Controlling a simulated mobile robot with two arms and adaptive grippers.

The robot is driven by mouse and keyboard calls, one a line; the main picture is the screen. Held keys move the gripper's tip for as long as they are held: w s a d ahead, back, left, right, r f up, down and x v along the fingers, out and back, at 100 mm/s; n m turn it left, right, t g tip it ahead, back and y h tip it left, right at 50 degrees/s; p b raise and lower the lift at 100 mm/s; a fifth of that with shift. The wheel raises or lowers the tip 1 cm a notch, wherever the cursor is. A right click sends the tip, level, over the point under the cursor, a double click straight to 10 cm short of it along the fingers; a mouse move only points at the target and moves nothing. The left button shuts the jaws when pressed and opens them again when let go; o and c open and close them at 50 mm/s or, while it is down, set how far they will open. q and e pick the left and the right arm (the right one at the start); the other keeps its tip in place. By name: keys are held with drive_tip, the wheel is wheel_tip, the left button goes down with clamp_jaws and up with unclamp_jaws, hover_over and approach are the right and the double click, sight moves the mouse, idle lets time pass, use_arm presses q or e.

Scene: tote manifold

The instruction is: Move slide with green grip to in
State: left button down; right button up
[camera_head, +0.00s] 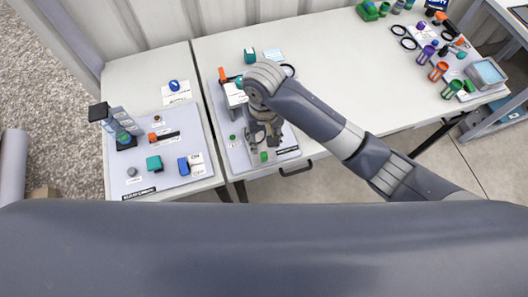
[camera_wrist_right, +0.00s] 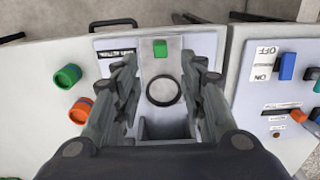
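The green grip (camera_wrist_right: 160,48) is a small block on a pale grey plate, in the upper middle of the right wrist view. In the head view it shows as a green spot (camera_head: 264,156) near the front edge of the fixture board. My right gripper (camera_wrist_right: 160,78) is open, with its fingers spread on either side of the plate and nothing between them that it holds. In the head view the right gripper (camera_head: 267,135) hangs over the board, just behind the green grip. It hides part of the fixture. My left gripper is not in view.
A dark ring (camera_wrist_right: 163,90) lies behind the grip. Another board (camera_head: 142,184) on the left table carries switches and a teal block (camera_head: 154,163). Green (camera_wrist_right: 68,75) and orange (camera_wrist_right: 82,110) round parts are at left in the wrist view.

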sight(264, 154)
wheel_tip(264, 154, down, 10)
drive_tip(key=shift+f+p, duration=0.15)
drive_tip(key=shift+p, duration=0.55)
drive_tip(key=shift+c, duration=0.3)
clamp_jaws()
